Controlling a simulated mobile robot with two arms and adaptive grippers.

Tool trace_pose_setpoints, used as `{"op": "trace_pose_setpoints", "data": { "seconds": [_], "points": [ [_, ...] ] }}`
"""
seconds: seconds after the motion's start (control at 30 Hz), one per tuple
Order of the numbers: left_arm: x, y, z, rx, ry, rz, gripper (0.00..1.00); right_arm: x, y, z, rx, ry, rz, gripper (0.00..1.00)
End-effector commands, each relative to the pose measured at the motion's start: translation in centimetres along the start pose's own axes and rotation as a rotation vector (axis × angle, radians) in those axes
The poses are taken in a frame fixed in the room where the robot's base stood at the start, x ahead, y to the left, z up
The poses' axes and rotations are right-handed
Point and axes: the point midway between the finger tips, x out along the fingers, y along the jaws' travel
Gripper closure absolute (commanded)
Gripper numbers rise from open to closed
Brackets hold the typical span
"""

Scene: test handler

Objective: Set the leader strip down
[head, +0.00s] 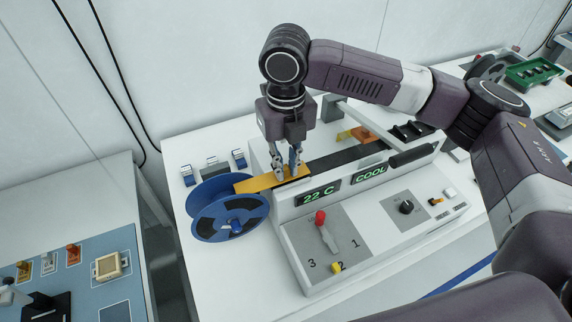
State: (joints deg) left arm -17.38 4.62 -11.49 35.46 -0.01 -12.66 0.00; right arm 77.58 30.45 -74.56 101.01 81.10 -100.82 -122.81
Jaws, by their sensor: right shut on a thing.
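The leader strip (253,184) is a flat yellow-orange strip. It lies level between the blue reel (229,215) and the left end of the dark track (343,159) on the white test handler (345,235). My right gripper (288,174) points down from above and is shut on the strip near its right part. The fingertips hide a little of the strip. I cannot tell whether the strip rests on the track or hangs just above it. My left gripper is not in view.
The handler's front has a red-knobbed lever (320,218), a black dial (405,206) and displays reading 22 C and COOL. Several small blue-and-white blocks (212,163) stand behind the reel. A blue-topped bench (80,270) is at lower left. A green tray (533,74) is at far right.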

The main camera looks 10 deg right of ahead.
Motion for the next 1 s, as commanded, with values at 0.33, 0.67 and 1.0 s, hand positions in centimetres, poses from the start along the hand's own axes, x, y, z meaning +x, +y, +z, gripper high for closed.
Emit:
{"op": "trace_pose_setpoints", "data": {
  "seconds": [0.33, 0.67, 1.0],
  "points": [
    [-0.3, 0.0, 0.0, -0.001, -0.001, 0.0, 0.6, 1.0, 0.0, 0.0, 0.0, -0.001, 0.0, 1.0],
    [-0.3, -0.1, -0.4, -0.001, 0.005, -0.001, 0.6, 1.2, 0.0, 0.0, 0.0, -0.001, 0.0, 0.69],
    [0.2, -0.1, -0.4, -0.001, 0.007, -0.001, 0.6, 0.2, 0.1, 0.1, 0.0, -0.005, 0.001, 0.69]
  ]
}}
